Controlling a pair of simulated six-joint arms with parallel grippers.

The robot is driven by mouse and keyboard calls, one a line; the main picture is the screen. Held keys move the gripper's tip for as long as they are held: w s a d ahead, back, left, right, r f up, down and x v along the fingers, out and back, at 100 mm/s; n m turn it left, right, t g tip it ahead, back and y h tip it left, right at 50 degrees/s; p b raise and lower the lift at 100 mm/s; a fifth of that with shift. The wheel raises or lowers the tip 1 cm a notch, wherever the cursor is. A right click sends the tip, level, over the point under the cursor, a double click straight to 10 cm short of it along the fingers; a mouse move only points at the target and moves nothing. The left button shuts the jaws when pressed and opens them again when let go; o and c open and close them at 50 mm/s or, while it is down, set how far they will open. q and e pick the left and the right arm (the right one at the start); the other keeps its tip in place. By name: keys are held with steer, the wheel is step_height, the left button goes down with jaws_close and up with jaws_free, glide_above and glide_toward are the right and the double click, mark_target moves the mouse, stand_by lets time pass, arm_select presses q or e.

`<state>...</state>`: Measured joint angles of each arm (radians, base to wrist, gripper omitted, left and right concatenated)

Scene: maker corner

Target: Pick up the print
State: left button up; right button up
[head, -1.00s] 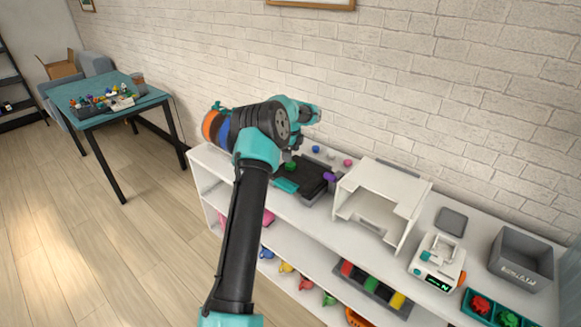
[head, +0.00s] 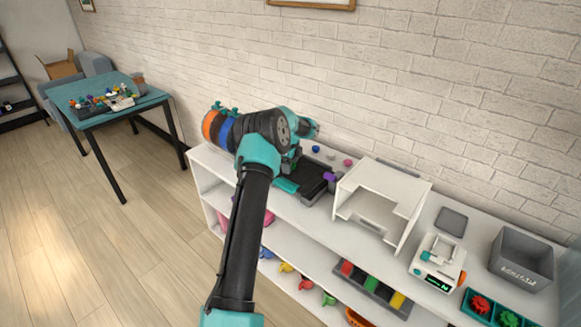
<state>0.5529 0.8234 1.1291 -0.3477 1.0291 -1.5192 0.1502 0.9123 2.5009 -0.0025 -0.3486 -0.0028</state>
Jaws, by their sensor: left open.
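My left gripper (head: 292,160) hangs over the back left part of a dark flat plate (head: 313,176) with a teal front piece (head: 286,185), on top of the white shelf unit. Its fingers are small and partly hidden by my own wrist. The jaws are open. No print can be made out clearly now; the spot on the plate where a green piece showed earlier is covered by the gripper. I cannot tell whether the fingers touch anything. My right gripper is not in view.
A purple piece (head: 330,177) sits at the plate's right edge. Small blue (head: 316,149) and pink (head: 348,162) pieces lie behind. A white open housing (head: 385,188) stands close on the right. Further right are a white device (head: 437,262) and a grey bin (head: 522,257).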

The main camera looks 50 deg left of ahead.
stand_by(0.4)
arm_select(q)
steer(key=c, duration=1)
steer(key=shift+r, duration=0.1)
steer(key=shift+r, duration=1.35)
steer(key=shift+s+d+r, duration=0.3)
steer(key=shift+r, duration=0.15)
steer(key=s+d, duration=0.3)
steer(key=s+d+r, duration=0.1)
steer(key=s+d, duration=0.2)
steer(key=d, duration=0.1)
steer(key=s+d, duration=0.4)
steer(key=shift+d+r, duration=0.15)
steer(key=shift+d, duration=0.05)
